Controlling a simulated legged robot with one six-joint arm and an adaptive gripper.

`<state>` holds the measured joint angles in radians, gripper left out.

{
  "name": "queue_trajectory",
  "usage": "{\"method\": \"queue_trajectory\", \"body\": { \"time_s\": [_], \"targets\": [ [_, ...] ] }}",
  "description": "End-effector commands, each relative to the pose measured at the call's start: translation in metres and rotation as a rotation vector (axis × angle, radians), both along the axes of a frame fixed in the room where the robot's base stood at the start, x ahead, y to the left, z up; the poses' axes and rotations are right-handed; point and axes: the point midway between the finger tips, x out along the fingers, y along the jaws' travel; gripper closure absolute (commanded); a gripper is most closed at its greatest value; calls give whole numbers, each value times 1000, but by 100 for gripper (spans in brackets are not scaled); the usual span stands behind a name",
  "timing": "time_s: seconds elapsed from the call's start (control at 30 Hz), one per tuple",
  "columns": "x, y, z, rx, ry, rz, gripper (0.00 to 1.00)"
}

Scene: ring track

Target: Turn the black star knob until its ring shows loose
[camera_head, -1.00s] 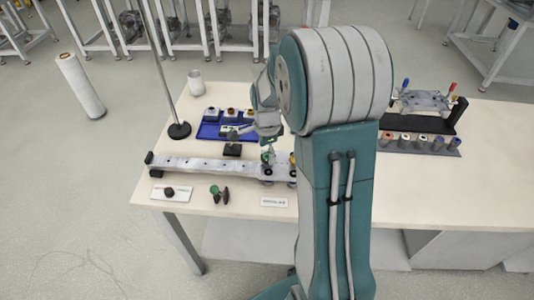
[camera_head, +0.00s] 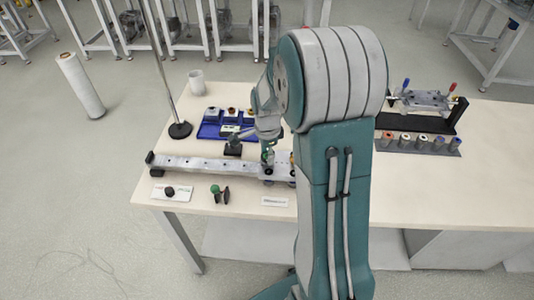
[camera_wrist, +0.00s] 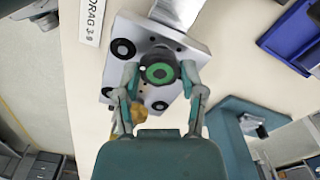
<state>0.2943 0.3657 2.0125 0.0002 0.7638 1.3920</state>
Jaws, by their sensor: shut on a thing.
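The black knob (camera_wrist: 177,66) with a bright green ring on its top stands on a pale metal carriage (camera_wrist: 178,100) in the wrist view. My gripper (camera_wrist: 159,76) is shut on the knob, one finger on each side. The knob's lower part and the star shape of its rim are hard to make out. In the head view my gripper (camera_head: 267,153) is over the carriage (camera_head: 268,181) at the right end of a long metal rail (camera_head: 205,165); my arm hides part of it.
Blue trays (camera_head: 208,131) with small parts stand behind the rail. A card with a black knob (camera_head: 169,191) and a green-topped part (camera_head: 215,190) lie in front. A rack (camera_head: 425,143) stands at the right.

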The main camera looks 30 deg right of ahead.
Motion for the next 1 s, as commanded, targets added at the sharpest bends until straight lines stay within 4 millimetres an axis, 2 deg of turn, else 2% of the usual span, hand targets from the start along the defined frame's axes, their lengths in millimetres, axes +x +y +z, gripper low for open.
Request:
{"method": "queue_trajectory", "body": {
  "time_s": [0.27,1.0],
  "targets": [
    [0,0,0,-1,-1,152,95],
    [1,0,-1,0,-1,845,95]
  ]
}}
